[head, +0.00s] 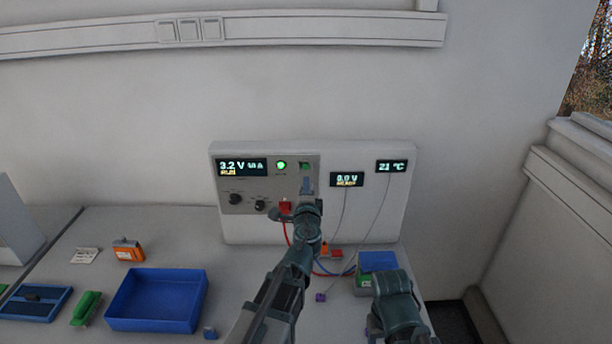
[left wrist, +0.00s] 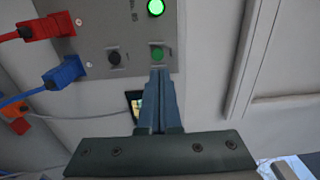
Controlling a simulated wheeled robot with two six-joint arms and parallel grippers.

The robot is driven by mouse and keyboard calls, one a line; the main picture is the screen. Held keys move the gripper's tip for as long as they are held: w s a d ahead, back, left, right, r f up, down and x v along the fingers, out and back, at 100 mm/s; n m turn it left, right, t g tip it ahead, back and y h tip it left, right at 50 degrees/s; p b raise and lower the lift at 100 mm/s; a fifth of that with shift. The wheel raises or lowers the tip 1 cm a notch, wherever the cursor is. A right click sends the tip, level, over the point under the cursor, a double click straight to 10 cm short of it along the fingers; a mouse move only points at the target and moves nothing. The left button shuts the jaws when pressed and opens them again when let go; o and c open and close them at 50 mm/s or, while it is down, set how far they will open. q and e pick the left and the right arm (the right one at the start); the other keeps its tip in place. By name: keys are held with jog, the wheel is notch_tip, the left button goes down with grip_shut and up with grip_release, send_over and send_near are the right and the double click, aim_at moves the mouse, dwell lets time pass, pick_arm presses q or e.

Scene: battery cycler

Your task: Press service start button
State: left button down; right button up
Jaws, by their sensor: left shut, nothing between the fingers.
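The grey cycler panel (head: 262,190) stands on the back of the bench. It has a small green button (head: 305,166), which also shows in the left wrist view (left wrist: 157,53). A brightly lit green lamp (head: 281,165) is beside it and shows at the top of the left wrist view (left wrist: 155,8). My left gripper (head: 307,184) is shut and empty. In the left wrist view its fingertips (left wrist: 159,73) appear just below the green button; I cannot tell whether they touch it. My right arm (head: 395,303) is at the lower right; its fingers cannot be made out.
A display (head: 241,167) reads 3.2 V. Red (left wrist: 45,27) and blue (left wrist: 63,72) plugs stick out near the left gripper. A blue tray (head: 114,301) is on the bench at left, near an orange block (head: 128,250). Cables hang before the panel.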

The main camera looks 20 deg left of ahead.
pick_arm(q)
jog(key=v, duration=0.5)
jog(key=shift+s, duration=0.2)
jog(key=s+d+f+n+g+y+b, duration=0.1)
jog(key=s+f+n+g, duration=0.4)
jog(key=f, duration=0.3)
jog(key=s+d+f+n+g, duration=0.1)
jog(key=s+f+n+g, duration=0.4)
jog(key=f, duration=0.3)
jog(key=s+d+f+n+g+h, duration=0.1)
jog(key=s+d+f+g+h, duration=0.3)
jog(key=s+d+f+g, duration=0.3)
jog(key=s+d, duration=0.4)
jog(key=s, duration=0.3)
jog(key=shift+d+f+g+h+b, duration=0.25)
jog(key=shift+f+g+h+b, duration=0.05)
jog(key=shift+f+h+b, duration=0.1)
dwell(0.4)
